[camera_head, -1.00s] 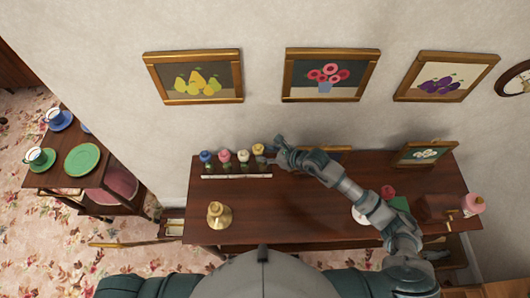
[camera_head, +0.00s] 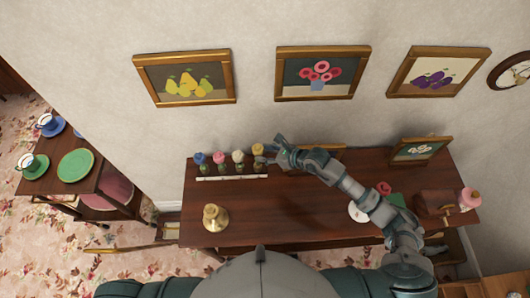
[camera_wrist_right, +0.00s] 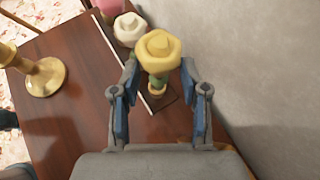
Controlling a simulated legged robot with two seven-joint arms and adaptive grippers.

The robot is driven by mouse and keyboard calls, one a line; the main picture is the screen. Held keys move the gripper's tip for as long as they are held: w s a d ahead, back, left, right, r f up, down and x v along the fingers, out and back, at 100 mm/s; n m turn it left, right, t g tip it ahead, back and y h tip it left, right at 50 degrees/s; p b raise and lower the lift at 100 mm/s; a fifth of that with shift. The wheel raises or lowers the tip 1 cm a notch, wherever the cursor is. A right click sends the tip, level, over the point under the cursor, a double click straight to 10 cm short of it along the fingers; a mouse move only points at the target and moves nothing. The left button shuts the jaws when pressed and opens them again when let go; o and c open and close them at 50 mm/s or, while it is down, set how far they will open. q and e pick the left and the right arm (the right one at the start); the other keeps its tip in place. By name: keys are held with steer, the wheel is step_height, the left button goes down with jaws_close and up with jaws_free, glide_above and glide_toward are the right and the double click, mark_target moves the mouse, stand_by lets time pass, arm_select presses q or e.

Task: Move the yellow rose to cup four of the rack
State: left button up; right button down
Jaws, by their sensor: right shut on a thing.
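The yellow rose (camera_head: 258,149) stands upright at the right end of the row of roses, by the rack's white strip (camera_head: 232,178). In the right wrist view the yellow rose (camera_wrist_right: 158,50) sits between my fingertips, its green stem and pale base below the bloom. My right gripper (camera_head: 276,152) comes from the right and is shut on the yellow rose; its fingers also show in the wrist view (camera_wrist_right: 160,75). Whether its base rests in the fourth cup, I cannot tell. Blue (camera_head: 199,158), pink (camera_head: 219,157) and white (camera_head: 238,156) roses stand to its left. My left gripper is not in view.
A brass candlestick (camera_head: 215,218) stands at the table's front left. A framed picture (camera_head: 420,150) leans near the wall. The table's middle front is clear.

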steer(key=shift+d+f, duration=0.1)
steer(key=shift+d+f+b, duration=0.1)
steer(key=shift+f+b, duration=0.25)
steer(key=shift+f, duration=0.1)
steer(key=shift+f, duration=0.1)
steer(key=shift+r, duration=0.35)
steer(key=shift+a+p, duration=0.4)
stand_by(1.2)
